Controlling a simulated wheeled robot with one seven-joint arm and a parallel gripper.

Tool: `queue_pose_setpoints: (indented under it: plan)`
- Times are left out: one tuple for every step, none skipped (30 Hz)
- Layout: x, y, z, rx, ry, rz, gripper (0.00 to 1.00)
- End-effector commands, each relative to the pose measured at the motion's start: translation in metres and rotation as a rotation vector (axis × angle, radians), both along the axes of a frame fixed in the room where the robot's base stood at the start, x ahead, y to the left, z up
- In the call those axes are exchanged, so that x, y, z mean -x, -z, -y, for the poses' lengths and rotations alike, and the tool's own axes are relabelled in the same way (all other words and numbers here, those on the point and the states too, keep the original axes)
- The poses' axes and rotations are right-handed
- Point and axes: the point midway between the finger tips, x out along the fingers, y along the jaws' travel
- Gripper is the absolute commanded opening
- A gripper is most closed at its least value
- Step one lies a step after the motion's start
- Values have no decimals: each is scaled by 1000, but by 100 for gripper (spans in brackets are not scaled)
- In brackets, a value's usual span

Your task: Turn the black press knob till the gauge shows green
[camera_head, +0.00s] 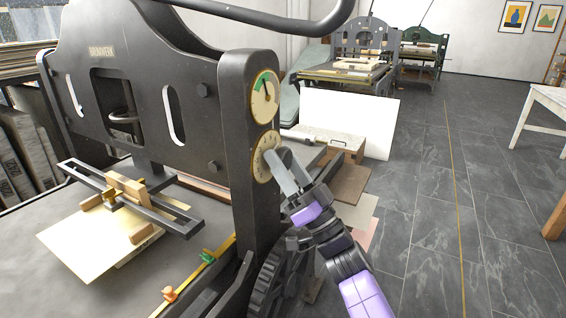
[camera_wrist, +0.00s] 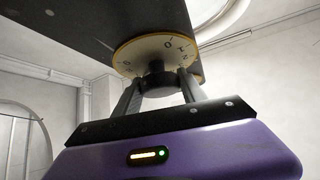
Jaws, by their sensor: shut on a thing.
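The black press knob (camera_wrist: 157,76) stands out from a round cream dial plate with numbers (camera_wrist: 150,50). My gripper (camera_wrist: 159,88) is shut on the knob, one finger on each side of it. In the head view the dial plate (camera_head: 259,164) is on the press's dark upright, and my gripper (camera_head: 277,164) reaches it from the right and hides the knob. Above it is the round gauge (camera_head: 262,104) with a green band at its upper left. Its dark needle points roughly upward, close to the green band; I cannot tell exactly where it ends.
The dark press frame (camera_head: 150,75) fills the left, with a flat bed (camera_head: 50,280) holding a pale sheet (camera_head: 85,240) and a wooden-handled bar. A toothed wheel (camera_head: 275,285) sits below my gripper. Open tiled floor (camera_head: 430,220) lies to the right.

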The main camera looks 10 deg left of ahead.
Motion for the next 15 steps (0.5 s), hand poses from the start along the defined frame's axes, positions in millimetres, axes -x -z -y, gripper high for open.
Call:
queue_pose_setpoints:
  plan:
    - [-1,1,1,1,2,-3,8]
    - [-1,1,1,1,2,-3,8]
    - [-1,1,1,1,2,-3,8]
    - [-1,1,1,1,2,-3,52]
    - [-1,1,1,1,2,-3,58]
    - [0,1,1,0,2,-2,66]
    - [0,1,1,0,1,-1,69]
    - [0,1,1,0,1,-1,69]
    - [0,1,1,0,1,-1,69]
    - [0,1,0,0,1,-1,69]
    - [0,0,0,0,1,-1,69]
    - [0,0,0,0,1,-1,69]
    - [0,0,0,0,1,-1,69]
    - [0,0,0,0,1,-1,69]
    - [0,0,0,0,1,-1,69]
